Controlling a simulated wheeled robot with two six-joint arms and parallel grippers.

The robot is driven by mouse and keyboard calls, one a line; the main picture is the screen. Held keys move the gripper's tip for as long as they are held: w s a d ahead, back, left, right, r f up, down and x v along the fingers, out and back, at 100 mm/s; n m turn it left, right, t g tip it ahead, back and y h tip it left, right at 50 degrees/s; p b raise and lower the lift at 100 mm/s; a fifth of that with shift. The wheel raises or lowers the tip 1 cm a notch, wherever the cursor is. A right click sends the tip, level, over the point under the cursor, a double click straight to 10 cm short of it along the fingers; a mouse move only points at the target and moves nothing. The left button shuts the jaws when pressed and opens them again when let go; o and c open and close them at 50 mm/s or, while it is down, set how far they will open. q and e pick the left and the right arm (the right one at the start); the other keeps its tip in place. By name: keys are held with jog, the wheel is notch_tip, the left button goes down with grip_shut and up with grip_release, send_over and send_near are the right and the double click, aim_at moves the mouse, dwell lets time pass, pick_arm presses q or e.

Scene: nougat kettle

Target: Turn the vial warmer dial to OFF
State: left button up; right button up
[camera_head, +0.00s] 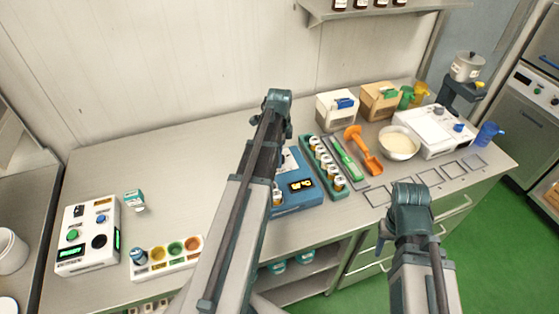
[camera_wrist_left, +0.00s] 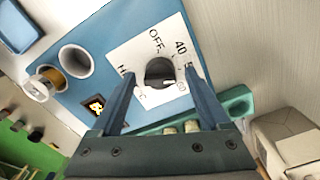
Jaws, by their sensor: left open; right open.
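The blue vial warmer (camera_head: 298,203) stands mid-counter, partly behind my left arm, with a lit orange display. In the left wrist view its blue body (camera_wrist_left: 95,35) carries a white plate with OFF and number marks. The dark round dial (camera_wrist_left: 158,70) sits on this plate; its pale mark points to the lower right, away from OFF. My left gripper (camera_wrist_left: 160,77) is open, its fingers on either side of the dial; contact cannot be told. It is hidden in the head view. My right gripper (camera_head: 384,240) is open and small in view, beyond the counter's front edge, apart from the warmer.
A green vial rack (camera_head: 326,168) stands right of the warmer. An orange scoop (camera_head: 362,150), a white bowl (camera_head: 399,143) and a white scale-like device (camera_head: 432,130) lie farther right. A white control box (camera_head: 88,235) stands left. The left counter middle is clear.

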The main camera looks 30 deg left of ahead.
pick_arm(q)
jog(key=shift+f, duration=0.1)
grip_shut()
dwell(0.4)
jog(key=shift+n, duration=0.3)
jog(key=n, duration=0.3)
jog(key=shift+n, duration=0.4)
jog(key=n, duration=0.9)
jog(key=shift+n, duration=2.2)
